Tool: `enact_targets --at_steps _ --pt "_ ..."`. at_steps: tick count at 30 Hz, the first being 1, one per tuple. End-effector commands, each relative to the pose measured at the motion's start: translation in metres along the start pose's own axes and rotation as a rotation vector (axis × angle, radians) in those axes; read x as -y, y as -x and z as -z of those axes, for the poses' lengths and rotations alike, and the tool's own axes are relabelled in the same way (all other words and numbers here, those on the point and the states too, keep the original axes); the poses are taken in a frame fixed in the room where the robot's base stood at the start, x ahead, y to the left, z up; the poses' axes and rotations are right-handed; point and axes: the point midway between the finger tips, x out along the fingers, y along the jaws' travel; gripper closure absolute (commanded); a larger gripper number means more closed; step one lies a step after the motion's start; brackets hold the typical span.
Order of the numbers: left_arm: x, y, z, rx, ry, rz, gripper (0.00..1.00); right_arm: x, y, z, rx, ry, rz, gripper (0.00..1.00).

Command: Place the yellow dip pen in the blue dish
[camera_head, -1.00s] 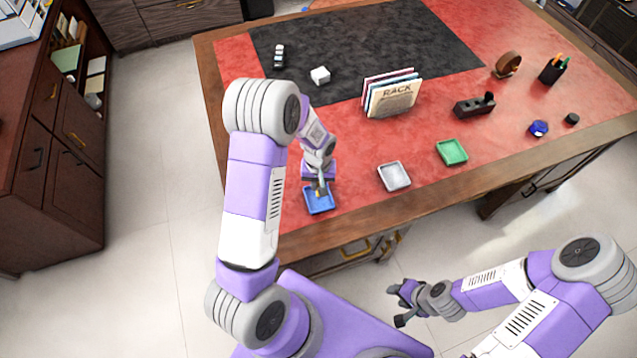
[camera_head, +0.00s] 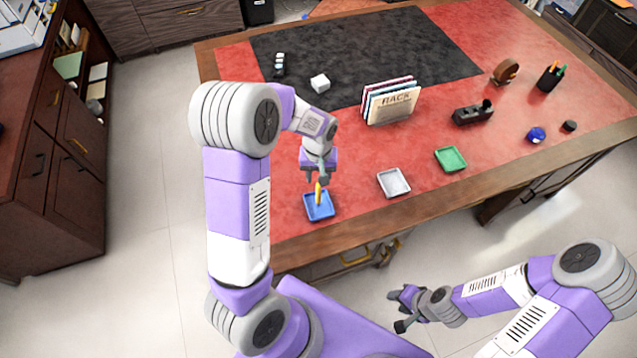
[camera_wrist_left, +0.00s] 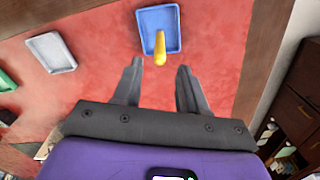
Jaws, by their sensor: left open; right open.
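The yellow dip pen (camera_head: 318,194) is at the blue dish (camera_head: 306,212), over its inside. In the left wrist view the pen (camera_wrist_left: 160,47) has one end over the floor of the blue dish (camera_wrist_left: 149,22) and the other end reaching past the rim towards my gripper. Whether it lies or leans is hard to tell. My left gripper (camera_head: 318,178) is just behind and above the dish; in its wrist view the two fingers (camera_wrist_left: 158,76) are apart, with nothing between them. My right gripper (camera_head: 401,309) is open and empty, off the desk's front edge.
A white dish (camera_head: 380,190) and a green dish (camera_head: 451,158) stand to the right of the blue one. A file rack (camera_head: 392,104), a tape dispenser (camera_head: 471,113) and a white cube (camera_head: 320,83) stand further back. Red desk surface around the blue dish is clear.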

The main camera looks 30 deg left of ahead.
Motion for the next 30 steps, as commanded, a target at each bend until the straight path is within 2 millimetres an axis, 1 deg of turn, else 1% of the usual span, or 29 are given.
enact_targets --at_steps 1,3,6,8,10,11,14,15,17,18,20,21,24,25,27,30 --pt "-0.001 0.01 0.001 -0.004 0.0 -0.002 0.58 0.001 0.002 0.0 0.0 0.0 0.0 0.57" --pt "-0.001 0.019 0.001 -0.003 -0.001 -0.002 0.58 0.001 0.002 0.0 0.0 0.0 0.0 0.57" --pt "0.0 0.027 0.0 -0.001 -0.001 -0.001 0.58 0.001 0.003 0.0 0.0 0.0 0.0 0.57" --pt "-0.002 0.025 -0.002 0.004 -0.007 -0.004 0.58 0.001 0.003 0.0 0.0 0.0 0.0 0.57" --pt "-0.007 0.012 -0.009 0.016 -0.03 -0.02 0.58 0.001 0.003 0.0 0.0 0.0 0.0 0.57" --pt "-0.011 0.002 -0.014 0.024 -0.044 -0.031 0.58 0.001 0.003 0.0 0.0 0.0 0.0 0.57" --pt "-0.027 -0.041 -0.04 0.055 -0.102 -0.089 0.58 0.001 0.003 0.0 0.0 0.0 0.0 0.57" --pt "-0.034 -0.06 -0.055 0.067 -0.127 -0.118 0.58 0.001 0.003 0.0 0.0 0.0 0.0 0.57" --pt "-0.043 -0.087 -0.079 0.083 -0.159 -0.166 0.58 0.001 0.003 0.0 0.0 0.0 0.0 0.57" --pt "-0.049 -0.104 -0.097 0.092 -0.178 -0.197 0.58 0.001 0.003 0.0 0.0 0.0 0.0 0.57" --pt "-0.057 -0.126 -0.126 0.102 -0.199 -0.242 0.58 0.001 0.003 0.0 0.0 0.0 0.0 0.57" --pt "-0.06 -0.138 -0.143 0.106 -0.208 -0.267 0.58 0.001 0.003 0.0 0.0 0.0 0.0 0.57" --pt "-0.066 -0.156 -0.18 0.105 -0.224 -0.313 0.58 0.001 0.003 0.0 0.0 0.0 0.0 0.57" --pt "-0.067 -0.159 -0.189 0.105 -0.226 -0.323 0.58 0.001 0.003 0.0 0.0 0.0 0.0 0.57" --pt "-0.068 -0.164 -0.203 0.099 -0.231 -0.339 0.58 0.001 0.003 0.0 0.0 0.0 0.0 0.57" --pt "-0.069 -0.167 -0.213 0.091 -0.234 -0.349 0.58 0.001 0.003 0.0 0.0 0.0 0.0 0.57"
